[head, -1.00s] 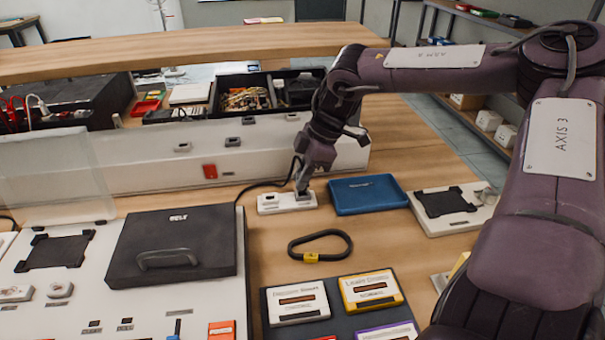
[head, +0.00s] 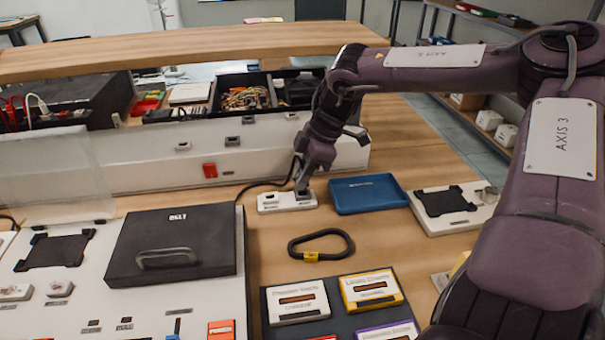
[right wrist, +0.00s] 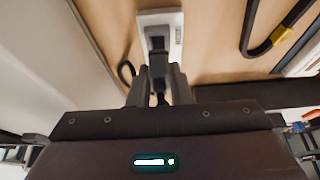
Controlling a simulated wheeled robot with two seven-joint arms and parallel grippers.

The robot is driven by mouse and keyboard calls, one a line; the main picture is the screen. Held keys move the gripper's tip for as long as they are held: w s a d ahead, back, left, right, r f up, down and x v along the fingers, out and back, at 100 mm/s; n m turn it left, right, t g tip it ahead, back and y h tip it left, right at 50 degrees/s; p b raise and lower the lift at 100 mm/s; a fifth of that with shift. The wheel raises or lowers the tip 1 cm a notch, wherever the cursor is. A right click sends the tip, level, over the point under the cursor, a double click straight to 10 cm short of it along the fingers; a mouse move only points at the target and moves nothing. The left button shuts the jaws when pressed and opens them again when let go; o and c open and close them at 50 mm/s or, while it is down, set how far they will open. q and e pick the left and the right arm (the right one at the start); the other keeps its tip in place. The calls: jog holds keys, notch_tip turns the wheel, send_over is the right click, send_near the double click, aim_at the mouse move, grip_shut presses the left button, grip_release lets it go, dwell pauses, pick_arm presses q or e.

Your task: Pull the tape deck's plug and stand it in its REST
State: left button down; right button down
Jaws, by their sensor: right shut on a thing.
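A small white block (head: 270,204) with dark openings lies on the table in front of the white panel. My right gripper (head: 303,191) points down at the block's right part and is shut on a dark plug. In the right wrist view the plug (right wrist: 157,66) is between the two fingers, its end at the white block (right wrist: 147,18). I cannot tell whether it is fully seated. A black cord (head: 262,186) runs left from the plug. The tape deck (head: 172,245) seems to be the black handled box at left. My left gripper is out of view.
A blue tray (head: 368,194) lies close right of the block. A black cable loop with a yellow tag (head: 311,257) lies in front. Behind stands the white panel (head: 267,150) with sockets and a red switch (head: 210,171). Cassettes (head: 297,303) lie nearer.

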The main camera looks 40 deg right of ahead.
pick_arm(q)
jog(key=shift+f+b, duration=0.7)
pick_arm(e)
jog(key=shift+f, duration=0.95)
jog(key=c, duration=1.3)
grip_release()
jog(key=shift+o, duration=0.2)
pick_arm(q)
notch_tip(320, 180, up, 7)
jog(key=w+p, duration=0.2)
jog(key=p, duration=0.3)
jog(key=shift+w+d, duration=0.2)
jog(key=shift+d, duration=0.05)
pick_arm(e)
jog(key=w+a+v, duration=0.1)
jog(key=v, duration=1.1)
jog(key=shift+a+r, duration=0.3)
jog(key=shift+r, duration=0.35)
jog(key=shift+s, duration=0.1)
